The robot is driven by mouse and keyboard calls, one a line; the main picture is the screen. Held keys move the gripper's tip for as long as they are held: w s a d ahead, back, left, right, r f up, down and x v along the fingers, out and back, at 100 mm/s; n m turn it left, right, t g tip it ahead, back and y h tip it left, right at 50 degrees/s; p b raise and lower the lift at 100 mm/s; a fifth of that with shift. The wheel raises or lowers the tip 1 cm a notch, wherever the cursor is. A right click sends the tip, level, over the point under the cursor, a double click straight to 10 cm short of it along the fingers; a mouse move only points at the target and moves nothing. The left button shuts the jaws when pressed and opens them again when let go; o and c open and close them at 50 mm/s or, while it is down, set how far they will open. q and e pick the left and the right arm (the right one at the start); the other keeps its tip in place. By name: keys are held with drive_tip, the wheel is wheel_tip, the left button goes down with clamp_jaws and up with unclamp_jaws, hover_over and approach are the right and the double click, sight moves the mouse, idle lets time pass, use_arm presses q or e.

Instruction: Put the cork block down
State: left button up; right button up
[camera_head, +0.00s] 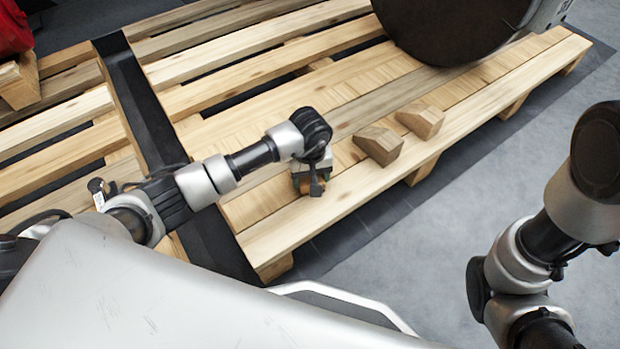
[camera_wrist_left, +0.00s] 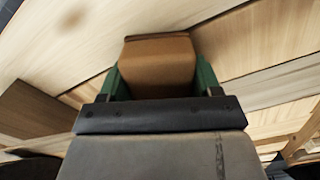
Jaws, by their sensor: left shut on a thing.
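The brown cork block (camera_wrist_left: 158,66) sits between the green-sided fingers of my left gripper in the left wrist view, with a finger on each side. In the head view my left gripper (camera_head: 313,186) points down over the front planks of the wooden pallet (camera_head: 262,236) and mostly hides the block. I cannot tell whether the block touches the planks. My right arm shows at the right, but its gripper does not show.
Two brown wedge-shaped blocks (camera_head: 379,145) (camera_head: 421,120) stand on the pallet right of my left gripper. A large dark round body (camera_head: 450,25) is behind them. A black strip (camera_head: 140,100) crosses the pallet at left. Grey floor (camera_head: 400,245) lies in front.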

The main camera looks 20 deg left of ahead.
use_arm(q)
drive_tip(key=shift+r, duration=0.1)
drive_tip(key=o, duration=0.8)
drive_tip(key=shift+o, duration=0.2)
